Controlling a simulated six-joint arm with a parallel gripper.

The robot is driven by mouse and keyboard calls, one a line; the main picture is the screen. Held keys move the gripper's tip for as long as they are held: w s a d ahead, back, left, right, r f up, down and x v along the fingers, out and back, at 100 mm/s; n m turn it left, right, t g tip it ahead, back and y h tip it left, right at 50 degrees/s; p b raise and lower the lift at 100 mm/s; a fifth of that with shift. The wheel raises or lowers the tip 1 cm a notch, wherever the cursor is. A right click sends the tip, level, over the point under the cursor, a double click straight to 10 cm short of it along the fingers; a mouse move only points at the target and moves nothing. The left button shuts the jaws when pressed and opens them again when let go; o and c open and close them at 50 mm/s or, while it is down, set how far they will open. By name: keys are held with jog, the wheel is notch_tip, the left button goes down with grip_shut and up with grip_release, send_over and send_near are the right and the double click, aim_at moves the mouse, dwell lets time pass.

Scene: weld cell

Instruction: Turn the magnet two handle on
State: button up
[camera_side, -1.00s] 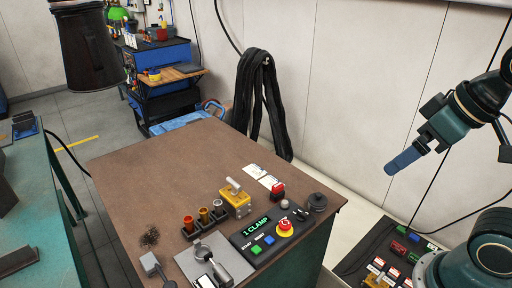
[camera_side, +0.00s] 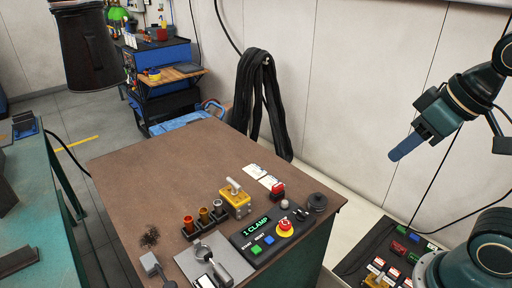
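My gripper (camera_side: 405,147) hangs in the air at the right, in front of the white wall and well clear of the table. Its blue fingers point down and left; from this angle I cannot see whether they are apart. A yellow block with a grey lever handle (camera_side: 235,198) stands on the brown table, and a grey plate with a lever-like part (camera_side: 215,262) lies at the front edge. I cannot tell which of these, if either, is magnet two; no label for it is readable.
A control panel (camera_side: 257,234) reads "1 CLAMP" and has a red and yellow stop button (camera_side: 285,227). A rack of small cups (camera_side: 204,219) stands left of it. Another panel (camera_side: 385,255) lies lower right. The table's rear half (camera_side: 170,160) is bare.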

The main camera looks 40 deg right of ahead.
jog(key=w+a+r+g+y, duration=0.1)
jog(key=w+a+r, duration=0.15)
jog(key=w, duration=0.75)
jog(key=g+y, duration=0.1)
jog(key=g, duration=0.3)
send_over(235, 182)
jog(key=d, duration=0.3)
notch_tip(235, 182, down, 14)
jog(key=shift+w+r, duration=0.15)
jog(key=a+f, duration=0.1)
jog(key=f, duration=0.8)
jog(key=a+f, duration=0.1)
jog(key=f, duration=0.3)
jog(key=shift+a+f, duration=0.25)
jog(key=shift+a, duration=0.1)
grip_shut()
